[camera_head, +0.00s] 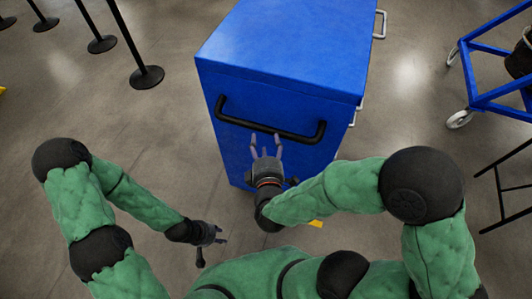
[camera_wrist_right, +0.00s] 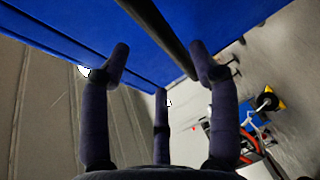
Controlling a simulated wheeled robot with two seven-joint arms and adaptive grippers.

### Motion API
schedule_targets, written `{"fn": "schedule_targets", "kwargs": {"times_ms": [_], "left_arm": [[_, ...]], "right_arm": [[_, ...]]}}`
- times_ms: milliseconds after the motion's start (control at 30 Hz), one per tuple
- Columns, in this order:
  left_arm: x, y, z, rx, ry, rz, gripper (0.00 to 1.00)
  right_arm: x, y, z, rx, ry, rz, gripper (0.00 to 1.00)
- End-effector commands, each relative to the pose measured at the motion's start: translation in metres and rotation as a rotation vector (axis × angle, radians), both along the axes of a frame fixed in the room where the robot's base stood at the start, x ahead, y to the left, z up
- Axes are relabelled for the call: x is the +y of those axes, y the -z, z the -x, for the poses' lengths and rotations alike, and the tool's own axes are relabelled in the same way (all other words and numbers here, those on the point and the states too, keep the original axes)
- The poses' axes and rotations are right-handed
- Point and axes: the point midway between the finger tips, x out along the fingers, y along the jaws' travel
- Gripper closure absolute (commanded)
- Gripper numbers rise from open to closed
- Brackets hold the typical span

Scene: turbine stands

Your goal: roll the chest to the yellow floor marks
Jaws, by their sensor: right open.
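The blue chest (camera_head: 285,45) stands upright in front of me, with a black bar handle (camera_head: 270,127) across its near face. My right gripper (camera_head: 265,147) is open just in front of the handle, its fingers pointing at the bar. In the right wrist view the handle (camera_wrist_right: 155,30) runs between and beyond the spread fingers (camera_wrist_right: 160,70), and nothing is held. My left gripper (camera_head: 218,235) hangs low left of the chest, away from it; its finger opening is too small to tell. A yellow floor mark (camera_head: 315,223) shows partly behind my right arm, and another (camera_head: 2,90) at the left edge.
Black barrier posts (camera_head: 146,76) stand on the floor at the upper left. A blue wheeled cart (camera_head: 490,95) is at the right, with a black frame (camera_head: 505,185) below it. The concrete floor left of the chest (camera_head: 165,130) is clear.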

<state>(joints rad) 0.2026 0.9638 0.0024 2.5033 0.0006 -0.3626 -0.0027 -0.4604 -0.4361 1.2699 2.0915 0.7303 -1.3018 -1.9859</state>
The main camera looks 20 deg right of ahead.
Motion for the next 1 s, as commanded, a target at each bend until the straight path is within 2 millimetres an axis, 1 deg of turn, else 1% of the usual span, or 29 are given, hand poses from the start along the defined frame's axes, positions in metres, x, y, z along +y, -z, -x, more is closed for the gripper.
{"fn": "schedule_targets", "kwargs": {"times_ms": [33, 133, 300, 400, 1000], "left_arm": [[0.0, 0.0, 0.0, 0.0, 0.0, 0.0, 0.63], [0.0, 0.0, 0.0, 0.0, 0.0, 0.0, 0.63], [0.0, 0.0, 0.0, 0.0, 0.0, 0.0, 0.63], [0.0, 0.0, 0.0, 0.0, 0.0, 0.0, 0.63], [0.0, 0.0, 0.0, 0.0, 0.0, 0.0, 0.63]], "right_arm": [[0.003, -0.002, 0.008, -0.002, -0.006, -0.001, 0.39], [0.005, -0.004, 0.021, -0.001, -0.004, 0.0, 0.39], [0.008, -0.007, 0.034, -0.001, -0.003, -0.001, 0.39], [0.008, -0.007, 0.038, -0.001, -0.001, -0.001, 0.39], [0.008, -0.007, 0.04, 0.0, 0.0, -0.001, 0.39]]}}
